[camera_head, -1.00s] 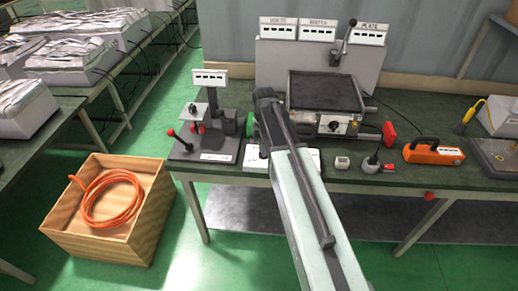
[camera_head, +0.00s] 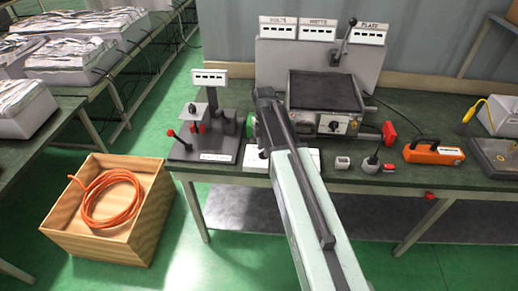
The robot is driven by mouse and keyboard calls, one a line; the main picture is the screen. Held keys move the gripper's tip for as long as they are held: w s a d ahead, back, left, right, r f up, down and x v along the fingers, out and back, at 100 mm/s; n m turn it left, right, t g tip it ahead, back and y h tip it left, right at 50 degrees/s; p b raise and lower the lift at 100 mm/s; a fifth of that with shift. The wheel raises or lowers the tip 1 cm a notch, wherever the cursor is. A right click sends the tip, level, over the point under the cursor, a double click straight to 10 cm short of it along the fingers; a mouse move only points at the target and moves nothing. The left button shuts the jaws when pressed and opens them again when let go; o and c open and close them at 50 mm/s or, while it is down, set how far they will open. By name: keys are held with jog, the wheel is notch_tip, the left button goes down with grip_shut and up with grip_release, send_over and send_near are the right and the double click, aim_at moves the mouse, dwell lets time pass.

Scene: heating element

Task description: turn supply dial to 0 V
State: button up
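My arm reaches from the bottom right up over the bench, and its dark end (camera_head: 268,98) is above the bench left of the hot plate. The fingers of my gripper cannot be made out. A box with a white labelled base (camera_head: 256,160) and a green part (camera_head: 251,125) is mostly hidden behind my arm. No dial marked as supply can be read. A round knob (camera_head: 333,126) shows on the front of the dark-topped hot plate (camera_head: 325,90), right of my arm and apart from it. The VOLTS display (camera_head: 278,29) shows dashes.
A stand with red-knobbed levers (camera_head: 205,140) is to the left on the bench (camera_head: 390,177). An orange tool (camera_head: 433,151), a small white block (camera_head: 342,162) and a red-handled piece (camera_head: 389,134) are to the right. A wooden crate (camera_head: 150,215) holds orange hose on the floor.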

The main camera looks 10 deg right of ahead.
jog(key=shift+s+a, duration=0.1)
notch_tip(320, 180, up, 8)
jog(key=p, duration=0.8)
jog(key=shift+f, duration=0.1)
jog(key=shift+a, duration=0.15)
jog(key=s+a+m, duration=0.2)
jog(key=s+m, duration=1.3)
jog(key=m, duration=0.6)
jog(key=shift+s+m, duration=0.3)
jog(key=shift+s, duration=0.05)
